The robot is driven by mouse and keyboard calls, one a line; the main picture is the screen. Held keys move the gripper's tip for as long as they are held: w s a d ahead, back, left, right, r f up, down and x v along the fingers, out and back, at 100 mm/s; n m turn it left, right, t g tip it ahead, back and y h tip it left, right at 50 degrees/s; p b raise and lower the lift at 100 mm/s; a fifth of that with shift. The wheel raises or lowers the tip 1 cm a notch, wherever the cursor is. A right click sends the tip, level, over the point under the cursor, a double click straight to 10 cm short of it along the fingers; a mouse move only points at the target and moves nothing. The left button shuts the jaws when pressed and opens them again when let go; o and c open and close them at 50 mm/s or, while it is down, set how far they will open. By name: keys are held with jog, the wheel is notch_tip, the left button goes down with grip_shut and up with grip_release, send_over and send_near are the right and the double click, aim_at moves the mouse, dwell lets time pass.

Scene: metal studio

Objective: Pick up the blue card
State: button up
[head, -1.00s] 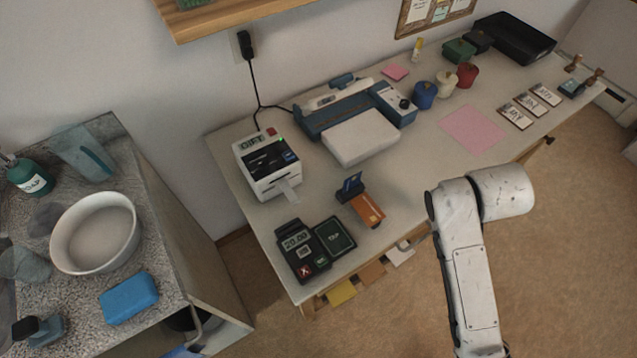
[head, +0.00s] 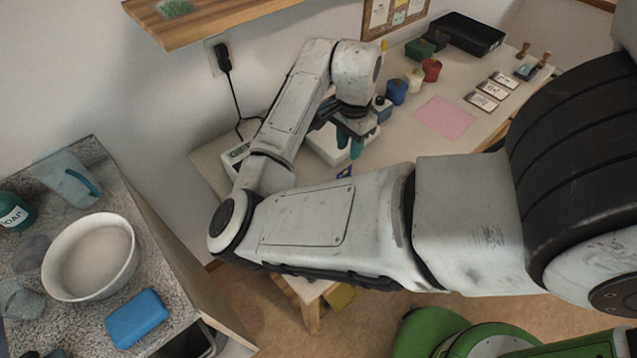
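The blue card (head: 345,173) shows only as a small dark blue piece just above the edge of my forearm. The orange holder it stood in is hidden behind my arm now. My gripper (head: 349,144) hangs over the desk, above and slightly behind the card in the picture, apart from it. Its two teal fingers point down with a gap between them, and nothing shows between them.
My arm covers most of the desk's front left, hiding the card terminal and much of the label printer (head: 236,156). The blue and white machine (head: 322,146) is partly hidden behind my gripper. Jars, stamps and a pink sheet (head: 445,117) stand right. A counter with a bowl (head: 90,257) is left.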

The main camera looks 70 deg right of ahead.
aim_at(345, 170)
jog(key=f, duration=0.5)
jog(key=shift+w+a, duration=0.3)
jog(key=shift+a, duration=0.1)
jog(key=shift+s+a+f+p, duration=0.1)
jog(key=shift+f+p, duration=0.25)
jog(key=shift+f, duration=1.15)
jog(key=shift+s+a+f+p, duration=0.1)
jog(key=shift+f+p, duration=0.25)
jog(key=shift+f, duration=1.15)
jog(key=shift+c, duration=0.2)
grip_shut()
